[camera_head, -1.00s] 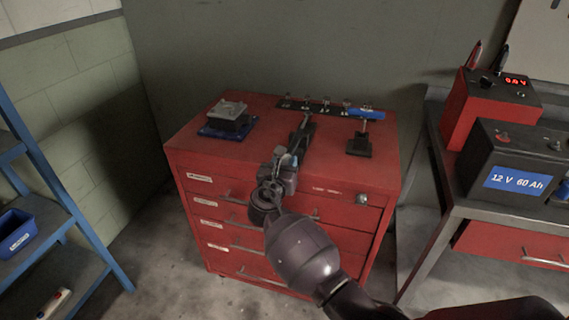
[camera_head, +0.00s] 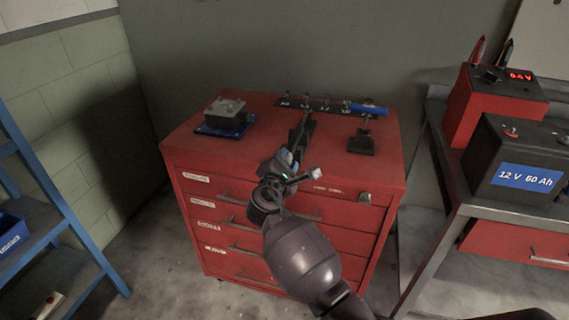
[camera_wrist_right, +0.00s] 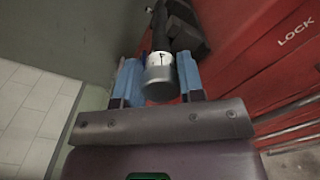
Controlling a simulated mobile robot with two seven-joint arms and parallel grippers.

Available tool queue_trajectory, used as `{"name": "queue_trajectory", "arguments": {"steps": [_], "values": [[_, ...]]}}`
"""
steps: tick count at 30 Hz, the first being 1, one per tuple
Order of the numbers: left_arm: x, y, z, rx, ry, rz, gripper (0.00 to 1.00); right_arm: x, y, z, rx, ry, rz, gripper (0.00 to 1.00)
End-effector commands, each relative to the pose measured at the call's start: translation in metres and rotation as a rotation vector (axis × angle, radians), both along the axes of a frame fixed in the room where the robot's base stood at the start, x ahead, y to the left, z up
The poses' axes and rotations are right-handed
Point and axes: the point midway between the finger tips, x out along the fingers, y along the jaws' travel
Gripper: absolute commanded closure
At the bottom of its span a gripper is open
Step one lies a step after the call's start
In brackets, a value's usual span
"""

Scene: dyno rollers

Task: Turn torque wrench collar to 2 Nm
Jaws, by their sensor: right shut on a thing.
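The torque wrench (camera_head: 302,130) is a dark bar lying on top of the red cabinet, pointing from the back toward the front edge. In the wrist view, its silver collar (camera_wrist_right: 160,82) with small dark marks sits at the near end of the black shaft (camera_wrist_right: 160,32). My right gripper (camera_head: 288,162) is at the cabinet's front edge. Its blue fingers (camera_wrist_right: 160,80) are on either side of the collar, shut on it. The collar's setting is too small to read. My left gripper is not in view.
The red drawer cabinet (camera_head: 180,151) carries a grey block on a blue base (camera_head: 227,116), a rack of small sockets (camera_head: 320,106), a blue-handled tool (camera_head: 369,109) and a black stand (camera_head: 361,143). A bench with a battery (camera_head: 515,165) stands right, a blue shelf (camera_head: 70,225) left.

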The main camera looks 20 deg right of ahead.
Motion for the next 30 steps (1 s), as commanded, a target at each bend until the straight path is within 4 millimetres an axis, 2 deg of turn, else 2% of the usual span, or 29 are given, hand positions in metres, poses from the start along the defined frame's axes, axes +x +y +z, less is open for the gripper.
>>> {"name": "queue_trajectory", "arguments": {"steps": [1, 16, 30], "values": [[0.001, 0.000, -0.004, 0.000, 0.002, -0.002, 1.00, 0.000, 0.000, -0.005, 0.039, -0.021, 0.000, 0.88], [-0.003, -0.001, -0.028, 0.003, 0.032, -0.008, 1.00, 0.000, 0.000, -0.007, 0.433, -0.285, -0.001, 0.88], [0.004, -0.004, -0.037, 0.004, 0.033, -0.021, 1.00, 0.000, 0.000, -0.006, 0.713, -0.477, -0.002, 0.88]]}}
